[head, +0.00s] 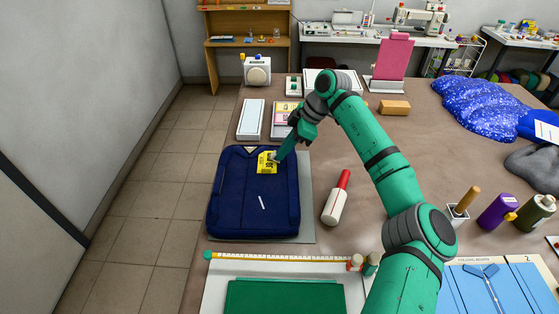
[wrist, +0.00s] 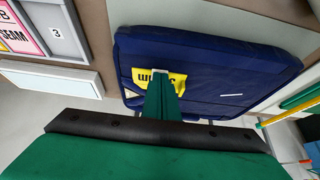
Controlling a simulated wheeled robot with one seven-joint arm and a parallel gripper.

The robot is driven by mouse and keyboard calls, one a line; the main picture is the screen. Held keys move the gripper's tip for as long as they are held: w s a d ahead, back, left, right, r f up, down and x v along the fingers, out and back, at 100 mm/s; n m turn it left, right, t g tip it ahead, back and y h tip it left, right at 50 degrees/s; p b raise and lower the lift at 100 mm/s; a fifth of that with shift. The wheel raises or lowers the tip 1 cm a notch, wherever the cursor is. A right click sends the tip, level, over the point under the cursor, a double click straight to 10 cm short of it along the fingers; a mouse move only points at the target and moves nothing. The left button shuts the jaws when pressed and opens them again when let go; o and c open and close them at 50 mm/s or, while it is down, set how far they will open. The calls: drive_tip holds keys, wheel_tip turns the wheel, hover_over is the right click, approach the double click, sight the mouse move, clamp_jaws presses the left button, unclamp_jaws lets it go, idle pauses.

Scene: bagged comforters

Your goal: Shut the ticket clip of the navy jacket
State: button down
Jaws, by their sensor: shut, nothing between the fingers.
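The navy jacket (head: 252,205) lies folded on a grey mat (head: 307,200) at the table's left side. A yellow ticket (head: 266,163) with black print sits on its upper part. My gripper (head: 277,157) is shut, with its tip at the ticket's upper right edge. In the wrist view the jacket (wrist: 205,65) fills the middle, and the shut fingers (wrist: 160,75) reach over the yellow ticket (wrist: 172,83). A small pale piece shows at the fingertips; I cannot tell whether it is the ticket clip, or whether the clip is open or shut.
A red-handled roller (head: 337,198) lies right of the mat. A white tray (head: 251,119) and a pink card (head: 283,116) lie behind the jacket. A yellow tape measure (head: 280,259) runs along the front. A small white strip (head: 262,202) lies on the jacket.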

drive_tip(key=shift+a+f, duration=0.1)
idle(0.3)
drive_tip(key=shift+f, duration=0.4)
idle(0.4)
wheel_tip(320, 180, up, 7)
idle(0.6)
idle(0.5)
